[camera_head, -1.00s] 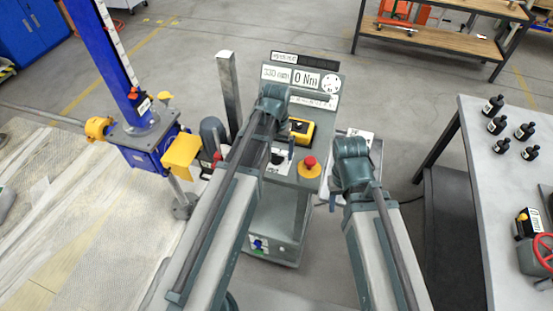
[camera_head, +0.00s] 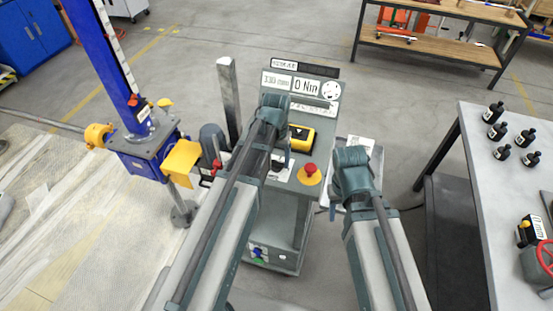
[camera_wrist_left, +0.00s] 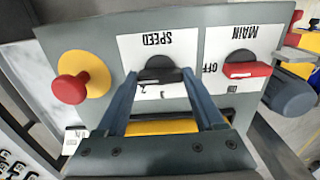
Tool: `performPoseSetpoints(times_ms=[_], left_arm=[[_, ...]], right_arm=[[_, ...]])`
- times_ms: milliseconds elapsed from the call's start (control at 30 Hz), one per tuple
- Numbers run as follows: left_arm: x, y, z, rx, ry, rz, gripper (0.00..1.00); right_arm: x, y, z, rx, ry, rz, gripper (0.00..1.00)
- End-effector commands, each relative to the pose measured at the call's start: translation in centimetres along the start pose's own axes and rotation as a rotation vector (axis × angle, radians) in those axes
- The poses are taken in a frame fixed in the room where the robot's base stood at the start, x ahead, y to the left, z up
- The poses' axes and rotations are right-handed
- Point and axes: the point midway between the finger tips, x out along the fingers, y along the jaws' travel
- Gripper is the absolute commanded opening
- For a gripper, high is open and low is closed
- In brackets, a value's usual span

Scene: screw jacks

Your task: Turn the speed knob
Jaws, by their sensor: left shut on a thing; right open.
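The speed knob (camera_wrist_left: 158,66) is black and sits under the upside-down SPEED label on a white plate of the grey control panel in the left wrist view. My left gripper (camera_wrist_left: 157,76) is shut on the speed knob, one finger at each side of it. In the head view my left gripper (camera_head: 283,157) reaches down to the panel, and my own arm and fingers hide most of the knob. My right gripper (camera_head: 333,205) is open and empty, right of the panel and apart from it; its fingers show poorly.
A red emergency stop button (camera_wrist_left: 72,87) on a yellow base sits beside the knob. The red MAIN switch (camera_wrist_left: 246,70) is on the other side. A yellow box (camera_head: 301,138) lies on the console. A blue screw jack (camera_head: 150,142) stands left, a grey table (camera_head: 505,190) right.

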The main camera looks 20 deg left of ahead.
Motion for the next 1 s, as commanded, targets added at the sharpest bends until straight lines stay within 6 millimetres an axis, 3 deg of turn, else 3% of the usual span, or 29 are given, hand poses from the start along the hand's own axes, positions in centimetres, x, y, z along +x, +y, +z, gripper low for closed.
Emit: performPoseSetpoints(times_ms=[267, 1000], left_arm=[[0.01, 0.00, 0.01, -0.099, 0.000, 0.000, 0.14], [0.01, 0.00, 0.01, -0.659, 0.000, 0.000, 0.14]], right_arm=[[0.01, 0.00, 0.00, 0.000, 0.000, 0.000, 0.50], [0.01, 0.00, 0.00, 0.000, 0.000, 0.000, 0.50]])
